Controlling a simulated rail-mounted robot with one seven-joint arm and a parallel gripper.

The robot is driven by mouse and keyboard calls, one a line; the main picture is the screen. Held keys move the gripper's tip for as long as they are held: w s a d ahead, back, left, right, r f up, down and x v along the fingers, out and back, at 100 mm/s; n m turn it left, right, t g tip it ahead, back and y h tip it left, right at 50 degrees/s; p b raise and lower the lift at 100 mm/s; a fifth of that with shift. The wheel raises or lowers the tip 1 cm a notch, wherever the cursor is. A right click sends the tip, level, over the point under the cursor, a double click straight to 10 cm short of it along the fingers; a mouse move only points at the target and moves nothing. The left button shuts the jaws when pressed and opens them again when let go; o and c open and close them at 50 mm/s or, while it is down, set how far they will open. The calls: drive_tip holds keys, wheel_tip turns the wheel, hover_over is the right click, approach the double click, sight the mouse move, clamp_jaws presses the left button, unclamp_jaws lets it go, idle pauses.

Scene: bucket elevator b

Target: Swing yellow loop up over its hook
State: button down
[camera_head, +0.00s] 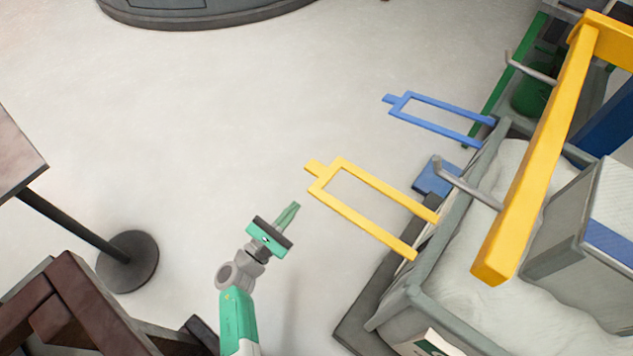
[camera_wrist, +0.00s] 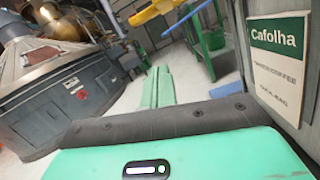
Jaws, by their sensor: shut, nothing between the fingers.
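The yellow loop (camera_head: 345,212) is a flat rectangular frame with a short tab at its outer end. In the head view it sticks out to the left from the rim of a grey bin (camera_head: 432,252). A grey hook (camera_head: 465,184) juts left from the yellow beam (camera_head: 535,165) above the bin. The loop is off this hook. My gripper (camera_head: 290,211) is left of and below the loop's tab, apart from it. Its green fingers are closed together and empty. In the wrist view the fingers (camera_wrist: 157,88) point forward, with a yellow piece (camera_wrist: 152,12) beyond them.
A similar blue loop (camera_head: 437,117) sticks out farther back, with another hook (camera_head: 530,68) near it. A brown wooden frame (camera_head: 75,305) and a round-based stand (camera_head: 128,262) are at lower left. The Cafolha sign (camera_wrist: 278,65) is on a grey wall at right. Open floor lies left of the loops.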

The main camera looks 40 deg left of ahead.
drive_tip(key=w+r+n, duration=0.2)
drive_tip(key=w+r, duration=0.3)
drive_tip(key=w, duration=0.2)
drive_tip(key=shift+w+a+r+n, duration=0.2)
drive_tip(key=shift+w+a+n, duration=0.1)
drive_tip(key=shift+n, duration=0.1)
drive_tip(key=shift+t, duration=0.3)
